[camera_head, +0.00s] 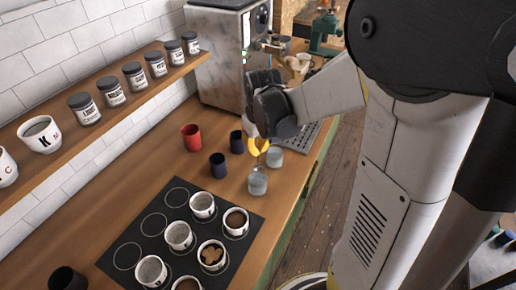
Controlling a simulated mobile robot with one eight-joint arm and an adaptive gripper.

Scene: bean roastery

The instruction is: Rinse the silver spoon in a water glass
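My gripper (258,147), with yellow fingertips, hangs over the counter right of the dark cups. It looks shut on the silver spoon (258,166), a thin shape hanging below the fingertips. The spoon's lower end is at the mouth of the front water glass (258,186); whether it is inside or just above the rim is too small to tell. A second water glass (275,158) stands just behind, to the right.
A black mat (140,230) holds several white cups, some with dark contents. A red cup (191,137) and two dark cups (217,165) stand left of my gripper. A shelf (75,140) with jars runs along the wall.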

